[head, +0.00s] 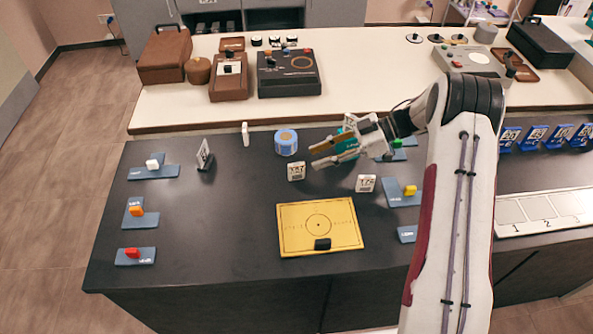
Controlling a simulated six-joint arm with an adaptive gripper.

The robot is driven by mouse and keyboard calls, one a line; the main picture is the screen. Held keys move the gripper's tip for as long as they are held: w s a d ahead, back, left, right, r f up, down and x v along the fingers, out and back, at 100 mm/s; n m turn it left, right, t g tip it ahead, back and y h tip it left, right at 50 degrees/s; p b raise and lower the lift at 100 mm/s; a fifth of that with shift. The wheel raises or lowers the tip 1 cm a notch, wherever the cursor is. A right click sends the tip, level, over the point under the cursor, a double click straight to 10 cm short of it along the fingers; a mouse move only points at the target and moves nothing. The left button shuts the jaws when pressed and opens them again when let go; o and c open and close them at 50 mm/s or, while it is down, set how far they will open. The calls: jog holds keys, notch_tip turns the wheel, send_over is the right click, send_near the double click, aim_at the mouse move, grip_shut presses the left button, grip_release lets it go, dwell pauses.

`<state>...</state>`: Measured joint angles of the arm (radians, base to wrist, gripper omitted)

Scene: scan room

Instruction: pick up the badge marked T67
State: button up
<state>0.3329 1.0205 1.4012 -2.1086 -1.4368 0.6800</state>
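A small white badge (296,171) stands on the dark table; its print looks like T, an unclear middle digit, then 7. A second white badge (366,184) stands to its right, with print resembling T76 or T79. Another badge (204,154) stands tilted in a dark holder at the left. A thin white piece (245,134) stands edge-on at the back. A further marked white piece (349,119) is partly hidden behind my gripper. My gripper (316,157) is above and right of the first badge, its fingers apart with nothing visible between them.
A blue-and-white roll (286,142) stands behind the first badge. A yellow mat (297,238) with a black block (322,244) lies in front. Blue-grey plates with coloured blocks (137,210) line the left side. Several blue numbered stands (535,137) are at right.

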aim_at(302, 163)
jog(key=shift+s+x, duration=0.15)
jog(key=shift+x, duration=1.15)
jog(key=shift+s+x, duration=0.1)
jog(key=shift+x, duration=1.15)
grip_shut()
